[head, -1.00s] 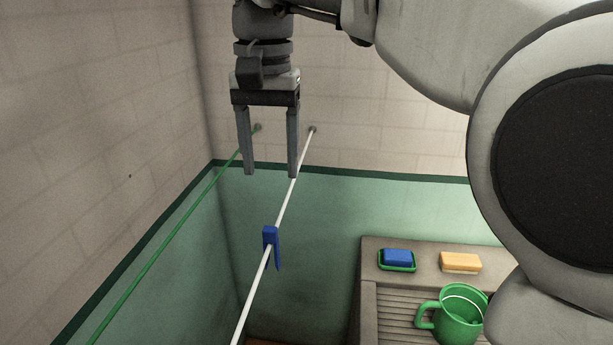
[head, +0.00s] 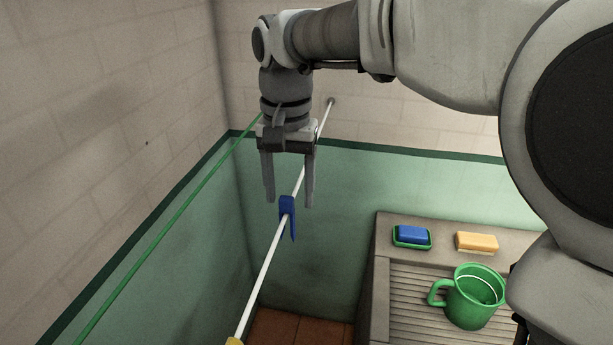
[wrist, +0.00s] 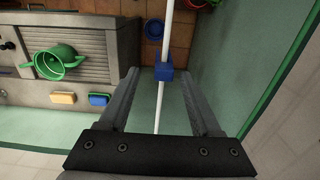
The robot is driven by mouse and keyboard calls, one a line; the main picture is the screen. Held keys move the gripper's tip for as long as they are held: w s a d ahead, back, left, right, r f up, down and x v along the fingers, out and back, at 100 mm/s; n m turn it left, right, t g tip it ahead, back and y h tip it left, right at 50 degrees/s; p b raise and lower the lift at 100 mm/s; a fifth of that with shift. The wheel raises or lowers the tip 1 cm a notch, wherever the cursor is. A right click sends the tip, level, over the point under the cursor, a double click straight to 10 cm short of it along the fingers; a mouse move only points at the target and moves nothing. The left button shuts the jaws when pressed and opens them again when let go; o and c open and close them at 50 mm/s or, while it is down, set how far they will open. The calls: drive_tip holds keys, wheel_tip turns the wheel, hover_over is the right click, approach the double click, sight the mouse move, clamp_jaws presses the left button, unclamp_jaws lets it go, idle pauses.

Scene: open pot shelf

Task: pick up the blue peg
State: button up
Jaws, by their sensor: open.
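The blue peg (head: 287,217) is clipped on the white line (head: 265,270). In the head view it hangs just below the fingertips of my gripper (head: 289,204). My gripper is open, pointing down, with nothing between its fingers that I can see held. In the wrist view the blue peg (wrist: 164,72) shows from above, between and a little beyond the two fingertips (wrist: 161,72). I cannot tell the exact height gap between the fingertips and the peg.
A green line (head: 170,242) runs to the left, near the wall. A yellow thing (head: 235,341) sits on the white line at the bottom edge. A ridged counter at right holds a green jug (head: 473,300), a blue soap (head: 411,233) in a green dish and an orange bar (head: 476,242).

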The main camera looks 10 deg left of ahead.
sight(287, 210)
drive_tip(key=f, duration=0.5)
drive_tip(key=shift+s+a, duration=0.2)
drive_tip(key=shift+a, duration=0.05)
drive_tip(key=shift+c, duration=0.2)
clamp_jaws()
